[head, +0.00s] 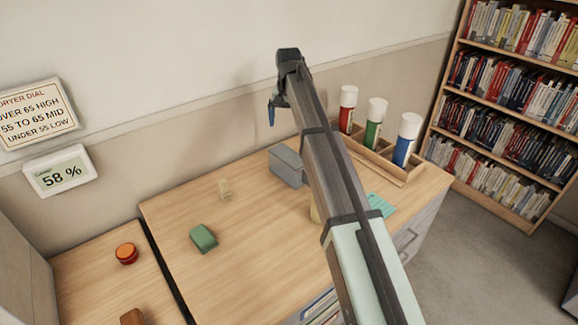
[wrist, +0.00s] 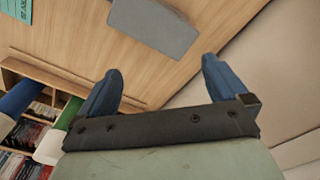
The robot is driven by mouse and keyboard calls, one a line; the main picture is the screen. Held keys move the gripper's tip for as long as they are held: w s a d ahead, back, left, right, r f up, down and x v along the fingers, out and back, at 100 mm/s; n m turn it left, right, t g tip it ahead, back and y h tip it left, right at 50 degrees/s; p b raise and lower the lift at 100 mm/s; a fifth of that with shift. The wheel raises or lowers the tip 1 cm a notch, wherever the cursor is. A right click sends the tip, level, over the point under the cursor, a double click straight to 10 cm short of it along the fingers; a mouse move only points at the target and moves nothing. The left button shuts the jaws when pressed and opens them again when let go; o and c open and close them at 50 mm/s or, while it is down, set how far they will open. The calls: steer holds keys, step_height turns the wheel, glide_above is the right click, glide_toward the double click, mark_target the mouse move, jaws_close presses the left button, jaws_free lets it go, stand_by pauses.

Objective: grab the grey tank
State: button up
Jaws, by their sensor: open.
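The grey tank (head: 286,168) is a plain box-shaped block on the wooden desk, close to the wall. My arm hides its right side in the head view. In the wrist view the tank (wrist: 153,27) lies beyond the fingertips, at the top of the picture and partly cut off by the edge. My gripper (head: 271,112) is raised above the desk near the wall, with a blue finger showing. In the wrist view my gripper (wrist: 159,78) is open, its two blue fingers wide apart with nothing between them.
A wooden rack (head: 376,157) holds red, green (head: 374,125) and blue (head: 405,143) white-capped cylinders right of the tank. A teal card (head: 381,205) lies right.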

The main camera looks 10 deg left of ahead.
mark_target(289, 155)
steer(key=f+n, duration=0.5)
steer(key=n, duration=0.1)
steer(key=s+f+n, duration=0.1)
steer(key=f+n, duration=0.2)
steer(key=shift+d+f+n+g, duration=0.15)
steer(key=shift+f+n+g, duration=0.15)
steer(key=shift+f, duration=0.05)
steer(key=shift+s+d+f, duration=0.1)
steer(key=shift+s+f, duration=0.05)
steer(key=shift+f, duration=1.15)
steer(key=shift+s+f, duration=0.1)
steer(key=shift+f, duration=1.2)
steer(key=c, duration=1.1)
